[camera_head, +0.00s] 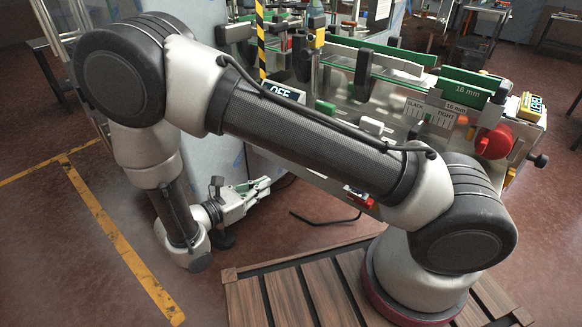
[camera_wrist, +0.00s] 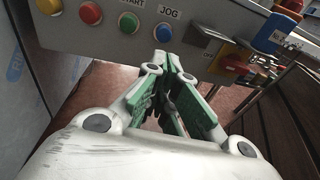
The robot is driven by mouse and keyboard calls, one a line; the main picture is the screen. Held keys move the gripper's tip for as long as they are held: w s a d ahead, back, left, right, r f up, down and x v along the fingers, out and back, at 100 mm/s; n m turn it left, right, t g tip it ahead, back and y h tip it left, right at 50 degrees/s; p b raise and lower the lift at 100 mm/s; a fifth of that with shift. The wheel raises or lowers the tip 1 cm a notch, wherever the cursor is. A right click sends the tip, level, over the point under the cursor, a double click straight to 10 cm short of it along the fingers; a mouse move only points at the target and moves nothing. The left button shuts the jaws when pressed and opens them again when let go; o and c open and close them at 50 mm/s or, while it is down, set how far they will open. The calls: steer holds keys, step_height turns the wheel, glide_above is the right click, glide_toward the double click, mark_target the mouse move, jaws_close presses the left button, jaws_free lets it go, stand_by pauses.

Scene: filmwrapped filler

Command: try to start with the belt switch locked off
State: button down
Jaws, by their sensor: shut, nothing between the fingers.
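In the wrist view a grey control panel (camera_wrist: 110,38) carries a green button (camera_wrist: 132,22) labelled START and a blue button (camera_wrist: 163,32) labelled JOG. To their right is a dark plate (camera_wrist: 209,52) with an OFF label. Beside it sits a red and yellow switch (camera_wrist: 233,67); whether a lock is on it I cannot tell. My gripper (camera_wrist: 175,58) is shut and empty, its fingertips near the panel's lower edge, below the blue button. I cannot tell whether they touch it. In the head view my gripper (camera_head: 266,184) is low beside the machine; the buttons are hidden there.
A red button (camera_wrist: 90,13) and a yellow one (camera_wrist: 48,6) are further left on the panel. A display (camera_head: 283,92) reads OFF. A red knob (camera_head: 493,142) is at the machine's right end. A wooden slatted platform (camera_head: 300,290) lies in front; floor is open at left.

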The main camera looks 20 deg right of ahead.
steer(key=shift+d+r, duration=0.1)
steer(key=x, duration=1.4)
steer(key=shift+d+r, duration=0.15)
steer(key=shift+x, duration=0.8)
steer(key=shift+r, duration=0.1)
steer(key=v, duration=1.4)
steer(key=shift+w, duration=0.1)
